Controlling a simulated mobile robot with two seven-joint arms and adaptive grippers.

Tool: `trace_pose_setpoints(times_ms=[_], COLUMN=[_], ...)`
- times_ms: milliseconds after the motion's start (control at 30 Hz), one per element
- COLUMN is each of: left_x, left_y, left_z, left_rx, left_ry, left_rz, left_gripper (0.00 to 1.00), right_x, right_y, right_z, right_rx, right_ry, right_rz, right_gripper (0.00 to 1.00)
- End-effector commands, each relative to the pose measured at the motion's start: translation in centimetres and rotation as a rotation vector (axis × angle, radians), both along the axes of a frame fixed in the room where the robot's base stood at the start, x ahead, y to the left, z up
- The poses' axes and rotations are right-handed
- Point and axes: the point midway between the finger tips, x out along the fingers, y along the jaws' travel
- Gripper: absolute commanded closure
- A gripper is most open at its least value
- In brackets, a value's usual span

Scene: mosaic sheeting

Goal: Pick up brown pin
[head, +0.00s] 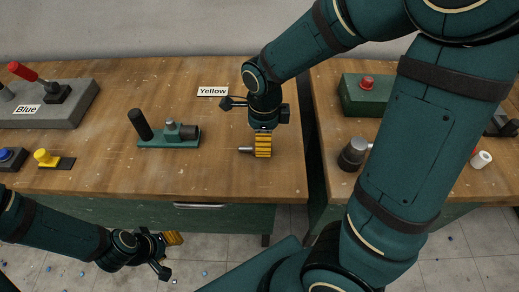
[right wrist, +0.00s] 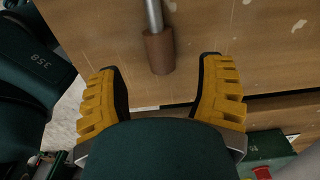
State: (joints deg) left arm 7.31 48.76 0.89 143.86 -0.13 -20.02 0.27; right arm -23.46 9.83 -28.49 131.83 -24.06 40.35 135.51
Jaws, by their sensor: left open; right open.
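The brown pin has a grey metal shaft and a brown cylindrical head (right wrist: 158,52). In the right wrist view it lies on the wooden table, with its head end between and just ahead of the fingertips. In the head view only its metal shaft (head: 245,149) shows, left of the yellow fingers; the head is hidden by them. My right gripper (head: 263,145) is open over the pin near the table's right edge; its two yellow fingers (right wrist: 160,70) stand apart with space on both sides of the pin. My left gripper (head: 173,239) is open and empty, low in front of the table.
A green tool with a black handle (head: 168,138) stands left of the pin. A Yellow label (head: 213,91) lies behind. A gap separates the right table, holding a green red-button box (head: 360,100).

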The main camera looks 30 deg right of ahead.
Motion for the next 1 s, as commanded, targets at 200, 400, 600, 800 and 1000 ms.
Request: trace_pose_setpoints(times_ms=[200, 400, 600, 800, 1000], left_x=[0.3, 0.4, 0.4, 0.4, 0.4], left_y=[0.0, 0.0, 0.0, 0.1, 0.0], left_z=[-1.6, -2.1, -2.0, -2.0, -2.0], left_rx=[0.001, 0.001, 0.002, 0.002, 0.001], left_ry=[-0.007, -0.010, -0.011, -0.011, -0.010], left_rz=[0.002, 0.002, 0.002, 0.002, 0.003], left_gripper=[0.53, 0.53, 0.53, 0.53, 0.53], right_x=[0.0, 0.0, 0.0, 0.0, 0.0], right_y=[-0.1, -0.1, 0.0, 0.0, 0.0], right_z=[-3.4, -5.0, -4.9, -4.9, -4.9], right_rx=[-0.001, 0.000, 0.001, 0.001, 0.001], right_ry=[0.004, 0.002, 0.001, 0.001, 0.001], right_rz=[0.001, 0.001, 0.001, 0.001, 0.001], right_gripper=[0.32, 0.32, 0.32, 0.83, 1.00])
